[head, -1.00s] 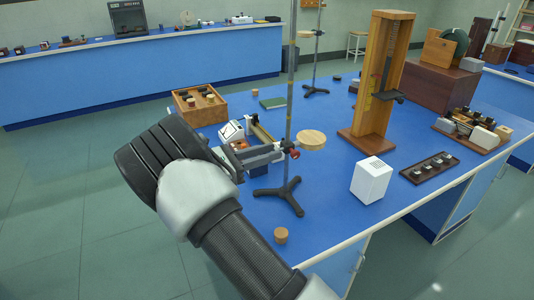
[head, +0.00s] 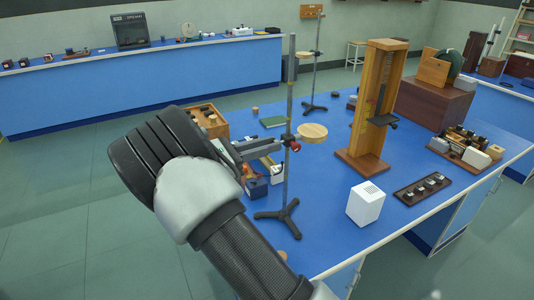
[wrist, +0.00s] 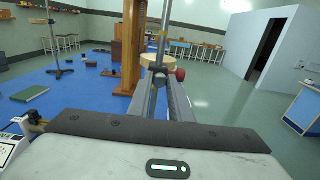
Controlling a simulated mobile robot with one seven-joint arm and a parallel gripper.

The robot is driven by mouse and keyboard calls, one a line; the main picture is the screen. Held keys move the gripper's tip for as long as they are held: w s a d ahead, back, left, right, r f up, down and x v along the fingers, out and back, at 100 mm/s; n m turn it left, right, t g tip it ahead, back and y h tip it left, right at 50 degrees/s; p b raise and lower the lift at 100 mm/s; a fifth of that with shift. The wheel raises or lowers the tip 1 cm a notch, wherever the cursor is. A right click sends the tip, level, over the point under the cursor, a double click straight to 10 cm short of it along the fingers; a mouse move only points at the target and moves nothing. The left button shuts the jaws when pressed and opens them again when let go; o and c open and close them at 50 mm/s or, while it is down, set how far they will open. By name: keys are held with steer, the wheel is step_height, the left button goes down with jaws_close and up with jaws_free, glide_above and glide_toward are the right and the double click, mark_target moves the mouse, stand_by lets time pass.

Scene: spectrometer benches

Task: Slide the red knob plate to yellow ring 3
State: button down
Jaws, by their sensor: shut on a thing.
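The round wooden plate (head: 313,131) with its red knob (head: 295,147) sits on the upright metal rod (head: 290,90), well above the dark tripod foot (head: 277,210). My gripper (head: 284,143) is shut on the plate's clamp at the rod. In the wrist view, the two fingers (wrist: 165,95) reach to the clamp, with the red knob (wrist: 180,74) just right of them and the plate (wrist: 152,60) behind. Yellow rings on the rod are too small to count or number, so I cannot tell which one the plate is level with.
A second stand (head: 315,70) with a wooden plate is behind. A tall wooden frame (head: 385,70) and a white box (head: 366,203) stand to the right.

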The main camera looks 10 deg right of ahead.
step_height(320, 180, up, 7)
steer(key=p, duration=0.3)
steer(key=c, duration=1.6)
jaws_free()
steer(key=b+v, duration=0.1)
steer(key=v, duration=1.6)
steer(key=shift+a, duration=0.2)
steer(key=shift+r, duration=0.1)
